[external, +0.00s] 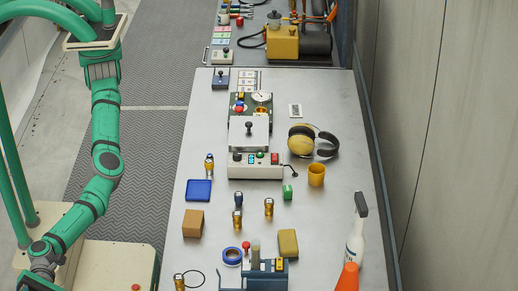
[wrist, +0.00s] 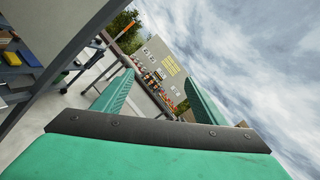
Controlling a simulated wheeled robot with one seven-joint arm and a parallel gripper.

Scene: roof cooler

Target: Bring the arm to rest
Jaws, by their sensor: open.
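My gripper (wrist: 158,92) shows in the wrist view with its two green fingers spread apart and nothing between them. The wrist view is tilted, and beyond the fingers are sky, a grey building and part of the roof. In the external view my green jointed arm (external: 107,160) runs along the left side, over the floor and clear of the grey table (external: 335,235). I cannot make out the gripper's fingers in the external view. No part of my arm touches the table's objects.
The table holds yellow earmuffs (external: 302,142), an orange cup (external: 316,175), a blue tray (external: 199,190), a brown block (external: 193,223), a spray bottle (external: 356,240) and a grey device (external: 255,171). A dark ribbed mat (external: 150,140) lies beside the table. A wall (external: 440,140) stands at right.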

